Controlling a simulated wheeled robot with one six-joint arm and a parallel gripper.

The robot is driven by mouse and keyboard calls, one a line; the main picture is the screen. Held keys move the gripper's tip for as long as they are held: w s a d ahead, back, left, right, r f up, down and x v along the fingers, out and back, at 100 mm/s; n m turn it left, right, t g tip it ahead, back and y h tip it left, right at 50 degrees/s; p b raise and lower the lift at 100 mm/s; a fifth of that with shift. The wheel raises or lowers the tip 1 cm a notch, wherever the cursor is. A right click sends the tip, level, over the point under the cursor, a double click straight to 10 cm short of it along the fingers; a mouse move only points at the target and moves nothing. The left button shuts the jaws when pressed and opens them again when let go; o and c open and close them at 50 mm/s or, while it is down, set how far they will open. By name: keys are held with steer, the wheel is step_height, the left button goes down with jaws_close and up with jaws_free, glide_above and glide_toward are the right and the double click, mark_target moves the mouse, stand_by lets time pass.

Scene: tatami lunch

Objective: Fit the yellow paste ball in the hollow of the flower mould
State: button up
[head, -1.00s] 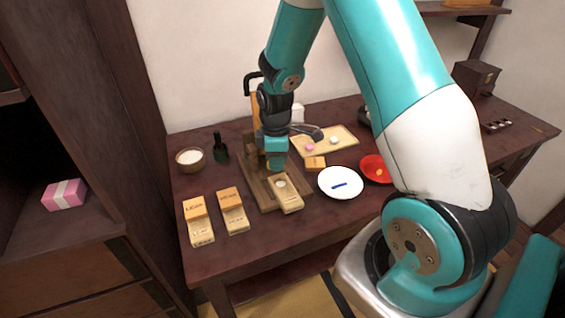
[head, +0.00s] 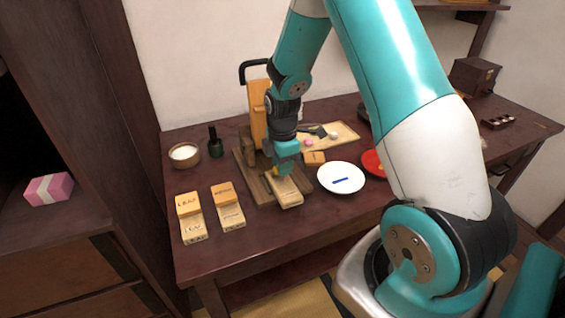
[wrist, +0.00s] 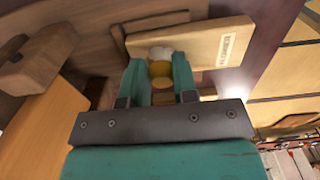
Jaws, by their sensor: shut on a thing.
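My gripper (wrist: 159,78) is shut on the yellow paste ball (wrist: 160,69), which sits between the two teal fingertips in the wrist view. The flower mould (wrist: 215,42) is a pale wooden block with a label, just beyond the fingertips. A whitish round patch shows at the ball's far side; I cannot tell whether it is the hollow. In the head view my gripper (head: 281,171) is over the far part of the mould (head: 288,196), hiding the hollow. I cannot tell whether the ball touches the mould.
Two labelled blocks stand left (head: 193,226) and (head: 230,212).

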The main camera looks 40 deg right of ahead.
steer(key=shift+f, duration=0.55)
stand_by(0.7)
steer(key=o, duration=1)
steer(key=shift+c, duration=0.2)
steer(key=shift+r+p, duration=3)
steer(key=shift+r, duration=0.55)
